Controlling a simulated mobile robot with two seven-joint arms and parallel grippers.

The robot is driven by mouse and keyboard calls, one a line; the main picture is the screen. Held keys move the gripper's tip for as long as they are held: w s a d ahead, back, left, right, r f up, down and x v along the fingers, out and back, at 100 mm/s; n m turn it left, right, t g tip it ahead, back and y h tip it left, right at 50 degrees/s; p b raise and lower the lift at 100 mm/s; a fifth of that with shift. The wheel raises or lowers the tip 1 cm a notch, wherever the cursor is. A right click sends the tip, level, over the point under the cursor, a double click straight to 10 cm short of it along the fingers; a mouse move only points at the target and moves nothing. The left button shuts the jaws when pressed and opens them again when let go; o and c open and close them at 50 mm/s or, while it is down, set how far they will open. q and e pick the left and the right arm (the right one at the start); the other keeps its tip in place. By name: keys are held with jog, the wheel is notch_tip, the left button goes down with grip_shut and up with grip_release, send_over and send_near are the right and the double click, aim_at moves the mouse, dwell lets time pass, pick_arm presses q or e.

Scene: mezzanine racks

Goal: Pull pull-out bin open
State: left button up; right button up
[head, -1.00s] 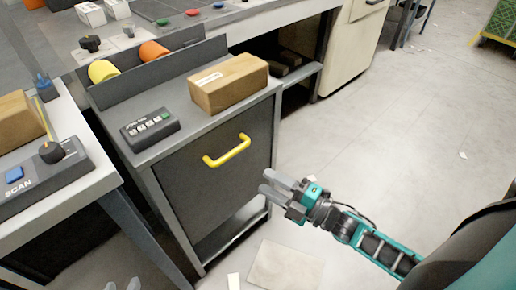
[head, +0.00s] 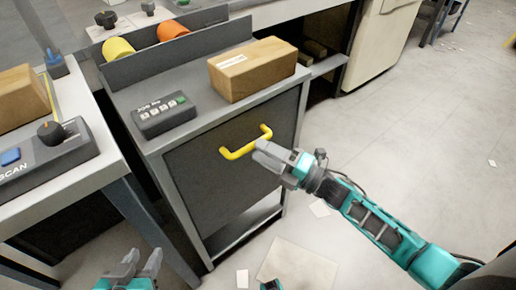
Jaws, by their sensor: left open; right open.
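The pull-out bin (head: 222,188) is a dark grey front panel in a grey cabinet, and it looks closed. Its yellow handle (head: 238,150) is a bar across the upper part of the panel. My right gripper (head: 262,152) is open, with its grey fingers close to the right half of the handle and overlapping it in view. I cannot tell whether they touch it. My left gripper (head: 142,262) is open and empty, low in the view, in front of the cabinet's lower left and well away from the handle.
On the cabinet top (head: 205,122) are a cardboard box (head: 255,72) and a button panel (head: 163,116). A bench with a scan unit (head: 42,158) stands at the left. A flat pale sheet (head: 300,265) lies on the floor.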

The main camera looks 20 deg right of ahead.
jog(key=shift+x, duration=1.05)
grip_shut()
